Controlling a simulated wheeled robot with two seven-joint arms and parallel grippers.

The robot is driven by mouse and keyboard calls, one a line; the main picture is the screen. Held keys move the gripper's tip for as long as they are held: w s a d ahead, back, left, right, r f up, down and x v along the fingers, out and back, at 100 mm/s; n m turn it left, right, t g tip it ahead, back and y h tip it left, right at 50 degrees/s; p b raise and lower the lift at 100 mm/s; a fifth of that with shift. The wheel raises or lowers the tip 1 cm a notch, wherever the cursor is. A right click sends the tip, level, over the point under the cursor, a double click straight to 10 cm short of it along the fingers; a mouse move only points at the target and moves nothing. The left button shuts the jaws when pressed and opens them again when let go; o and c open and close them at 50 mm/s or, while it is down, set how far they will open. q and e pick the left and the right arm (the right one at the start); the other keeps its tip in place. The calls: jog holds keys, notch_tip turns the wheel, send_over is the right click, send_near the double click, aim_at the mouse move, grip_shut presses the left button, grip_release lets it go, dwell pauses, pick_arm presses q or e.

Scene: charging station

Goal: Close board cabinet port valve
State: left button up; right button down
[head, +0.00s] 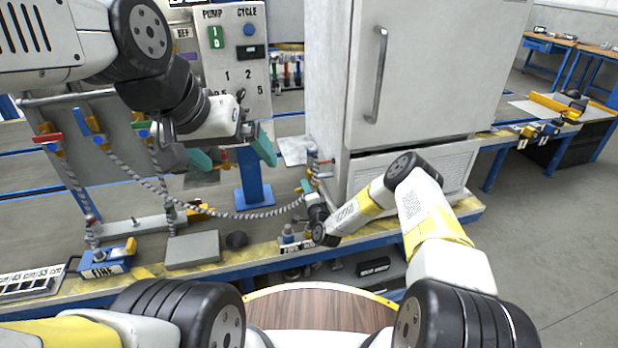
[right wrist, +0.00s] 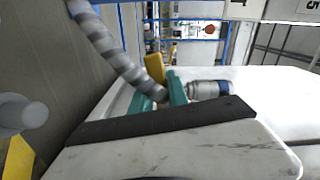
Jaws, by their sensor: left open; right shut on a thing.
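A ribbed grey hose (head: 240,214) runs from the board to the cabinet side. My left gripper (head: 232,153) is open and empty, with teal fingers apart, to the right of these valves. My right gripper (head: 307,187) is low beside the white cabinet (head: 340,70), shut on the hose's end; the hose (right wrist: 115,55) enters between its teal fingers (right wrist: 160,95). A red-handled fitting (head: 325,162) is on the cabinet.
A control panel (head: 235,60) with pump and cycle buttons stands behind my left gripper. A blue box marked FINE (head: 105,262) and a grey block (head: 193,249) are on the bench.

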jog(key=shift+r+m, duration=0.4)
jog(key=shift+m, duration=0.8)
jog(key=c, duration=1.3)
grip_release()
jog(key=v, duration=0.8)
jog(key=shift+r, duration=0.1)
